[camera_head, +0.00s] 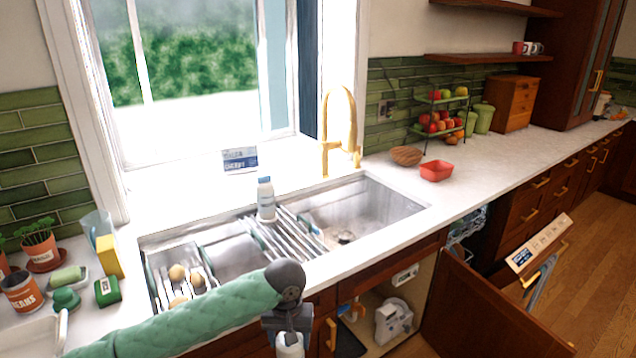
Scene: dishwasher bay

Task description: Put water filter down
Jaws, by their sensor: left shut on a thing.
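My left gripper (289,333) hangs down in front of the sink cabinet at the bottom of the view. It is shut on a white rounded thing, which I take to be the water filter (290,349). The filter's lower end is cut off by the picture edge, and the gripper hides its upper part. The cabinet under the sink is open to the right of the gripper, and its floor (378,348) partly shows. My right gripper is not in view.
A white device (392,321) stands inside the cabinet. The open cabinet door (480,315) sticks out at right. Above is the sink (400,204) with a rack and a white bottle (266,200). A red bowl (436,171) stands on the counter, which is mostly clear at right.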

